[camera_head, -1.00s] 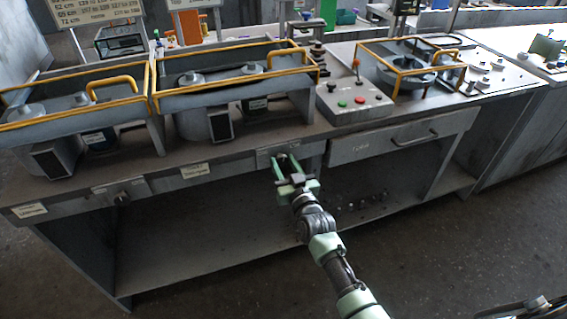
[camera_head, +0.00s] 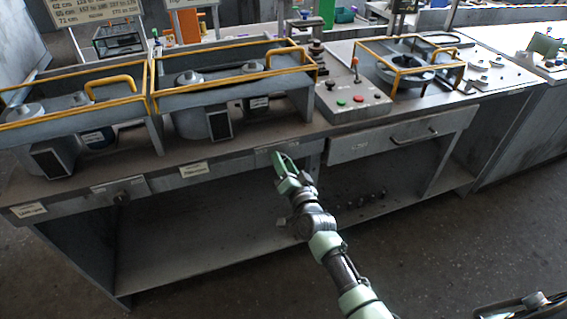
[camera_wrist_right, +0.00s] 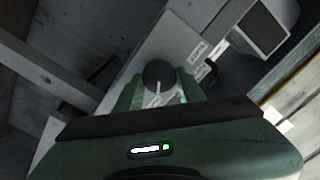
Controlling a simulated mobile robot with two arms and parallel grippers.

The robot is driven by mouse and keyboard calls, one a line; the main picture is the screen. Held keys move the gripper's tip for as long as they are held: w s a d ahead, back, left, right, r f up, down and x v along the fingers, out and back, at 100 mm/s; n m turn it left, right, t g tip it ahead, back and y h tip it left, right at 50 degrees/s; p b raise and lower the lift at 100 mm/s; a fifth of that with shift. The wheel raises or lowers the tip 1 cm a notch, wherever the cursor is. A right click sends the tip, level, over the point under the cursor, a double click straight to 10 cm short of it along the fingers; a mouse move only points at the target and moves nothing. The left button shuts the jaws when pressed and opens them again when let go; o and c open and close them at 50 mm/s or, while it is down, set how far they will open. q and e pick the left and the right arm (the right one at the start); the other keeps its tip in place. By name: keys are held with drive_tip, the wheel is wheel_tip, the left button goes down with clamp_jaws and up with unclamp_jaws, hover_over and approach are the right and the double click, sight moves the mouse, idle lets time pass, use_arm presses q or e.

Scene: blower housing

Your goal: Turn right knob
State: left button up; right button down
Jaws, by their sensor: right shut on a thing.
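The right knob (camera_wrist_right: 158,75) is a dark round knob with a white pointer line, on the grey front panel of the bench. In the right wrist view it sits between the two green fingers of my right gripper (camera_wrist_right: 160,90), which is shut on it. In the head view my right gripper (camera_head: 284,163) is at the front panel, below the bench top, and hides this knob. Another dark knob (camera_head: 122,198) is on the panel farther left.
The bench top carries yellow-railed housings (camera_head: 235,80) and a control box (camera_head: 350,98) with buttons and a lever. A drawer (camera_head: 400,138) with a handle is right of my gripper. An open lower shelf (camera_head: 200,250) lies below the panel.

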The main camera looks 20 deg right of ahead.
drive_tip(key=shift+f, duration=0.1)
idle(0.4)
drive_tip(key=c, duration=0.9)
unclamp_jaws()
drive_tip(key=s, duration=0.7)
drive_tip(key=shift+s+d, duration=0.15)
drive_tip(key=shift+s, duration=0.25)
